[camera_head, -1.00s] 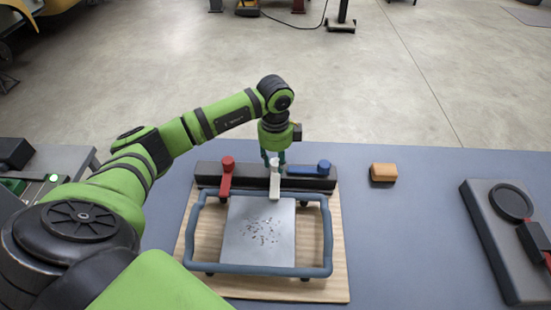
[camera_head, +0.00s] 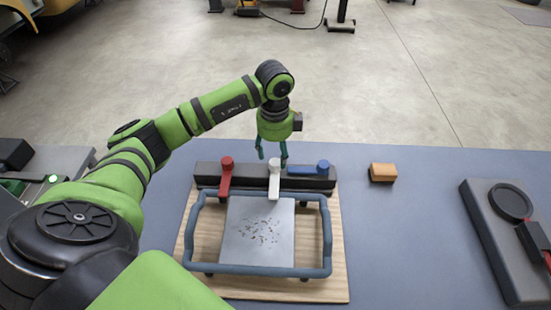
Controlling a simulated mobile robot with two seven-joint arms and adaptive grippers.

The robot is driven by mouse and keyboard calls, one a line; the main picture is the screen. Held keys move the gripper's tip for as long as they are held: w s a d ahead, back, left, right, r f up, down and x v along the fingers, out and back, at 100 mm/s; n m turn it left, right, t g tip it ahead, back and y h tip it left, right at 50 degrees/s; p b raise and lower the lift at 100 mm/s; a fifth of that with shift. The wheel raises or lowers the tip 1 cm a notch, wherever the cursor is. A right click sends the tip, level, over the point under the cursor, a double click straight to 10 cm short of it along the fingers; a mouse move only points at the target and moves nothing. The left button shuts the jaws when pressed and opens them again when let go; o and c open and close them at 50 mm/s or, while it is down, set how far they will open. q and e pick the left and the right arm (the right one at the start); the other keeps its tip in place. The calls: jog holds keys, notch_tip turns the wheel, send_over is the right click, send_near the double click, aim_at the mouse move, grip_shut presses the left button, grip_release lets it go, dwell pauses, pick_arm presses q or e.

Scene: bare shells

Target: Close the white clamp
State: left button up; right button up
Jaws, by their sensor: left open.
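The white clamp (camera_head: 274,184) sits on the dark bar (camera_head: 248,175) between a red clamp and a blue clamp. Its arm points toward me, and its tip reaches the far edge of the pale speckled plate (camera_head: 258,247). My left gripper (camera_head: 272,160) is open and empty, pointing down just above the white clamp's knob end. The fingers are spread and appear clear of the clamp. My right gripper is not in view.
The red clamp (camera_head: 226,178) also points toward me. The blue clamp (camera_head: 309,170) lies along the bar. A blue-grey tubular frame (camera_head: 328,235) surrounds the plate on a wooden board (camera_head: 340,275). An orange block (camera_head: 382,172) and a dark device (camera_head: 495,250) stand to the right.

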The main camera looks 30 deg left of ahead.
aim_at(275, 164)
pick_arm(q)
notch_tip(275, 164, up, 8)
jog(key=shift+r, duration=0.25)
jog(key=shift+s+d+f, duration=0.1)
jog(key=shift+s+f, duration=0.05)
dwell(0.4)
